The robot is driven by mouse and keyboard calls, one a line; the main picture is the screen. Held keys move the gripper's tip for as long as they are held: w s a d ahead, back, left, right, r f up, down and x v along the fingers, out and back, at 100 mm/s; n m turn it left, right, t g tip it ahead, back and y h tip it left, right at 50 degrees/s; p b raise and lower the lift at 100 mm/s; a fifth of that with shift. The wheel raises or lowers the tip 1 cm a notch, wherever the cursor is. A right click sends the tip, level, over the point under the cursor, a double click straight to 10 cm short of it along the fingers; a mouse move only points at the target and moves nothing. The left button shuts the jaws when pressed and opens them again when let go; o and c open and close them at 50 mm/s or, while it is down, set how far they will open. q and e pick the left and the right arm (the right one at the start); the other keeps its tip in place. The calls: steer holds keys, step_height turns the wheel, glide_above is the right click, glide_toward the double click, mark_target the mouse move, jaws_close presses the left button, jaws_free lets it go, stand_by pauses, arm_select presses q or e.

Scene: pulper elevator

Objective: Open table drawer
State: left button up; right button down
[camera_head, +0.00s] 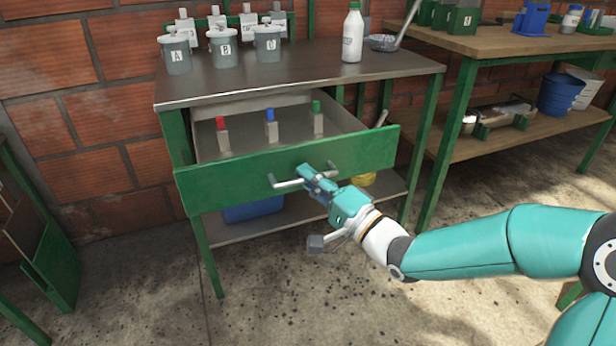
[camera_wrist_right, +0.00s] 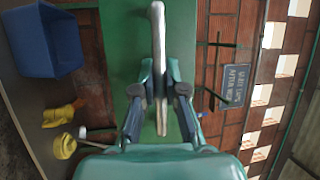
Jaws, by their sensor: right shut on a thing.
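The table drawer (camera_head: 245,176) has a green front and is pulled out from under the dark metal tabletop (camera_head: 200,88). Its inside shows, with a red-capped (camera_head: 222,134), a blue-capped (camera_head: 271,127) and a green-capped (camera_head: 317,118) small item standing in it. My right gripper (camera_head: 312,179) is shut on the metal bar handle (camera_head: 287,184) at the middle of the drawer front. In the right wrist view the handle (camera_wrist_right: 158,60) runs between the two fingers (camera_wrist_right: 159,98). My left gripper is not in view.
Lettered grey pots (camera_head: 222,48) and a white bottle (camera_head: 352,35) stand on the tabletop. A lower shelf (camera_head: 270,228) holds a blue bin (camera_head: 253,212). A second green-legged table (camera_head: 480,40) stands at the right. The floor in front is clear.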

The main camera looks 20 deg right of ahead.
steer(key=shift+d+f, duration=0.1)
steer(key=shift+f, duration=0.15)
steer(key=c, duration=1.3)
jaws_free()
steer(key=shift+o, duration=0.5)
steer(key=shift+r, duration=0.1)
steer(key=v, duration=0.7)
steer(key=shift+s, duration=0.2)
